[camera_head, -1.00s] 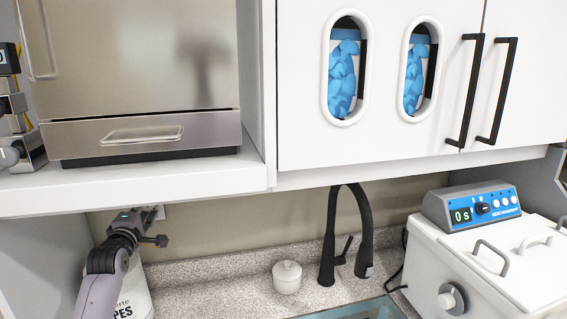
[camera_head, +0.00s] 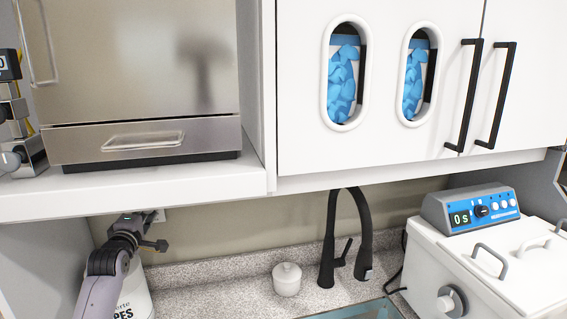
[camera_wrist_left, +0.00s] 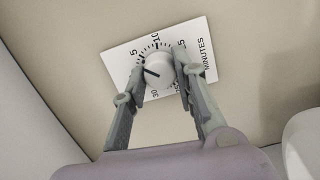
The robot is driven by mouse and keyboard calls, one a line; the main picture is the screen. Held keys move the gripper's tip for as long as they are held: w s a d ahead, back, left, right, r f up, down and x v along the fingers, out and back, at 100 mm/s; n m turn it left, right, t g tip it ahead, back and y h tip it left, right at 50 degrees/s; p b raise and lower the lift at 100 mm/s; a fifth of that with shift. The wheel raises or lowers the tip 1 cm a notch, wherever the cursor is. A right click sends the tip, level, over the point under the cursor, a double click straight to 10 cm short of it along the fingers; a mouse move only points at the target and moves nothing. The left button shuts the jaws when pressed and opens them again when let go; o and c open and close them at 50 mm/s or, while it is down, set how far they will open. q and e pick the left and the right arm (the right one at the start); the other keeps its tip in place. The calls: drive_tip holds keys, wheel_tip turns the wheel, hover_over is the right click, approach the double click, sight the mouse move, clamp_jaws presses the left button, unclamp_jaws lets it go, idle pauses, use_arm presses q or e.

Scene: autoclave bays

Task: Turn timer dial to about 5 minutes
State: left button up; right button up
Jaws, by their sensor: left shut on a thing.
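The timer dial (camera_wrist_left: 157,70) is a round white knob with a dark pointer line, on a white plate (camera_wrist_left: 203,62) marked in minutes on the beige wall. Its pointer line faces left in the left wrist view, a little below the 5 mark. The two fingers of my left gripper (camera_wrist_left: 162,74) are shut on the dial, one on each side. In the head view my left gripper (camera_head: 153,243) is under the shelf at the wall, and the dial cannot be made out there. My right gripper is not in view.
A wipes tub (camera_head: 136,296) stands behind my left arm. The white shelf (camera_head: 140,190) hangs just above. A small lidded white jar (camera_head: 287,279) and a black faucet (camera_head: 328,255) stand to the right. A white bath with a blue panel (camera_head: 484,211) is farther right.

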use_arm(q)
drive_tip(key=shift+f+m, duration=0.2)
drive_tip(key=shift+m, duration=0.2)
drive_tip(key=shift+p, duration=0.35)
drive_tip(key=o, duration=0.8)
drive_tip(key=shift+r, duration=0.1)
